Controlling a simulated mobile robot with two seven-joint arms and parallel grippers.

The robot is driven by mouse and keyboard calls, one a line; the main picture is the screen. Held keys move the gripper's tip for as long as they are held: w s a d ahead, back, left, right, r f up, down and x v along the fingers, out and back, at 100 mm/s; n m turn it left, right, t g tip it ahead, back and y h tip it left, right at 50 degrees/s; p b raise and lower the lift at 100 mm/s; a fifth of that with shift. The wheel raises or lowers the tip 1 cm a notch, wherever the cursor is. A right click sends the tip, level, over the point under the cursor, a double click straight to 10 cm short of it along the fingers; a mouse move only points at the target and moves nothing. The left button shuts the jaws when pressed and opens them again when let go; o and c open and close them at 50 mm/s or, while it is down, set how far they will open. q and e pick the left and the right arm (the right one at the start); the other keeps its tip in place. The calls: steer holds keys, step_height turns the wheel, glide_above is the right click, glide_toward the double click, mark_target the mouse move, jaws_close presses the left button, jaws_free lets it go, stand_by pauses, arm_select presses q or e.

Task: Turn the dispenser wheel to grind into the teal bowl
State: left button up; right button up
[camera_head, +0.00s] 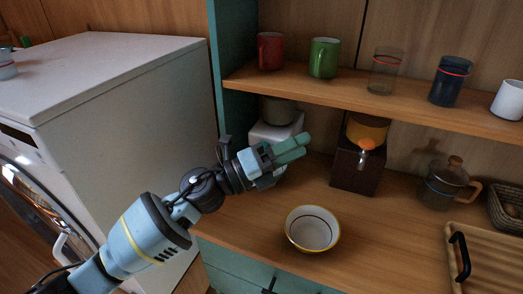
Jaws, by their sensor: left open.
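A dark brown dispenser (353,172) with an amber top stands on the wooden counter below the shelf. An orange round knob (366,144), likely its wheel, sits on its upper front. A bowl (312,229) stands upright on the counter, in front and to the left of the dispenser. It looks pale inside with a dark ring and yellow rim; I see no clear teal on it. My left gripper (294,149) reaches in from the left, with teal fingers open and pointing right. It is left of the dispenser and appears apart from it. My right gripper is not in view.
A white appliance (271,133) stands partly hidden behind my left gripper. The shelf above (420,106) holds several cups. A glass pot (446,184), a basket (506,212) and a wooden tray (484,255) are at right. A white washing machine (130,110) stands left. Counter around the bowl is clear.

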arm_select(q)
steer(key=w+a+f+m+t+y, duration=0.25)
steer(key=f+m+y, duration=0.2)
steer(key=m, duration=0.75)
steer(key=w+a+f+m+t+y, duration=0.25)
steer(key=a+m+t+y, duration=0.2)
steer(key=m, duration=0.75)
steer(key=w+a+f+m+t+y, duration=0.2)
steer(key=f+m+y, duration=0.25)
steer(key=m, duration=0.75)
steer(key=shift+y, duration=0.25)
steer(key=x, duration=0.5)
steer(key=shift+w+a+r, duration=0.1)
steer(key=shift+w, duration=0.85)
steer(key=c, duration=0.9)
steer(key=shift+c, duration=0.4)
